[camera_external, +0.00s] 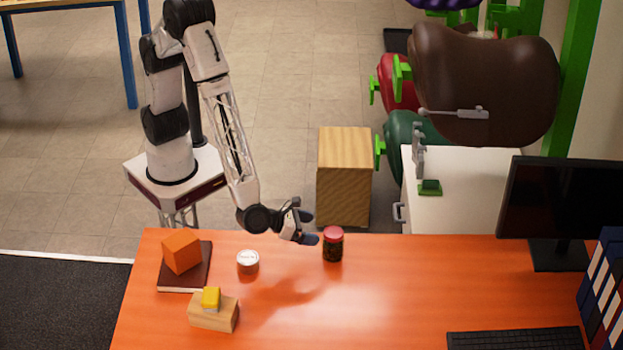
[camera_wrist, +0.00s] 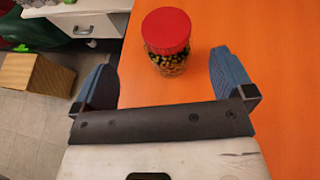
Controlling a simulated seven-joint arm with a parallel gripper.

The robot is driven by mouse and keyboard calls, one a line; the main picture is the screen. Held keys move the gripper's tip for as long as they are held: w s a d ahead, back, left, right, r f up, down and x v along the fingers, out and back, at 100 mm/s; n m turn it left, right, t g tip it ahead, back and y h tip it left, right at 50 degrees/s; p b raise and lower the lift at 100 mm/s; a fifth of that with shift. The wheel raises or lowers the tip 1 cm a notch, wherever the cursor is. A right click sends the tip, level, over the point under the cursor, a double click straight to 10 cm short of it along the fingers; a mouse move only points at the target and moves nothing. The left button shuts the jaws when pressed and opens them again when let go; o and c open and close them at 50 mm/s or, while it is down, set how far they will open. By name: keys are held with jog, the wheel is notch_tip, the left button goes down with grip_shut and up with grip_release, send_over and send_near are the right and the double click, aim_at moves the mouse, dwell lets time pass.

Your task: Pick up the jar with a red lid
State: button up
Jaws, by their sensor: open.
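The jar (camera_external: 333,246) with a red lid stands upright near the far edge of the orange table. In the wrist view the jar (camera_wrist: 168,45) is ahead of my gripper, its red lid on top and dark contents showing through the glass. My gripper (camera_external: 312,228) is just left of the jar in the external view, low over the table edge. In the wrist view my gripper (camera_wrist: 160,82) has its two blue fingertips spread wide. The jar lies beyond the gap between them, nearer the right finger, and no contact shows.
A small white-lidded tin (camera_external: 248,262) stands left of the gripper. An orange cube (camera_external: 181,252) sits on a dark book (camera_external: 199,278). A yellow block (camera_external: 211,298) rests on a wooden block (camera_external: 214,315). A monitor (camera_external: 560,203) and keyboard (camera_external: 515,340) occupy the right. The table's middle is clear.

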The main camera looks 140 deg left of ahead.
aim_at(325, 235)
jog(key=shift+w+d+f, duration=0.2)
jog(key=shift+w+f, duration=0.1)
jog(key=shift+f, duration=0.15)
jog(key=shift+x, duration=1.25)
jog(key=shift+a, duration=0.1)
jog(key=shift+x, duration=2.55)
jog(key=shift+w+r, duration=0.1)
jog(key=c, duration=1.2)
jog(key=shift+c, duration=0.2)
jog(key=shift+r, duration=0.15)
